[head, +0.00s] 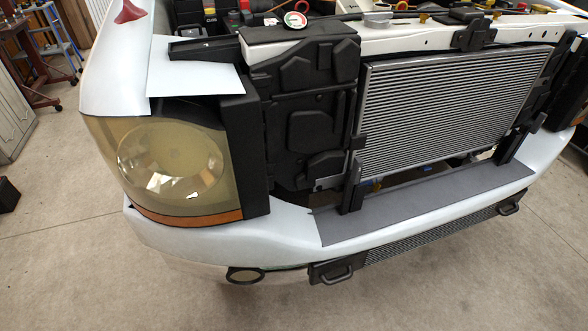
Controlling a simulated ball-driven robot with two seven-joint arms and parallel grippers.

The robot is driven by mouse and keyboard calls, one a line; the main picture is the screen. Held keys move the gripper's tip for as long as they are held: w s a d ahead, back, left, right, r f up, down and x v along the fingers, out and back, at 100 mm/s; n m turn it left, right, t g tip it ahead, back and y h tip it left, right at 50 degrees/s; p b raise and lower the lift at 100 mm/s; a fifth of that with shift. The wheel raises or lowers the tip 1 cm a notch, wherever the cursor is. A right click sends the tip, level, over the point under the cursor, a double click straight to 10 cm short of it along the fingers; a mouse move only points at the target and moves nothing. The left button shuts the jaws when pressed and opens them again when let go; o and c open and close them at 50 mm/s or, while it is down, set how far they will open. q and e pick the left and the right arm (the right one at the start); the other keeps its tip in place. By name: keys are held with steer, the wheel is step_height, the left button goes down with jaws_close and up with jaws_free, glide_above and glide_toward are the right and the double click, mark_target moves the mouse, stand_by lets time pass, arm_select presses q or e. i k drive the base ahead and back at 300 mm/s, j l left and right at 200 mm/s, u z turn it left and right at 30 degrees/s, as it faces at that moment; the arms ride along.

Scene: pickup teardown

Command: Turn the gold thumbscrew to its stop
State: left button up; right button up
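A small gold piece (423,17) stands at the back edge of the white crossbar, at the top of the picture. Another small gold-yellow piece (496,14) shows farther right. Both are too small for me to tell which, if either, is the thumbscrew. Neither of my grippers is in view.
The truck's open front fills the view, with a headlight (172,160) at left and a finned radiator (440,110) at right. A white crossbar (450,38) runs above the radiator. A round gauge (295,20) sits at top centre. A grey shelf (425,203) lies below. Concrete floor (70,240) is clear.

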mark_target(377, 186)
steer(key=i+l+u, duration=0.15)
steer(key=l+u, duration=0.7)
steer(key=l, duration=0.2)
steer(key=l+u, duration=0.4)
steer(key=l, duration=0.15)
steer(key=l+u, duration=0.45)
steer(key=k+l+u, duration=0.25)
steer(key=l+u, duration=0.15)
steer(key=l, duration=0.15)
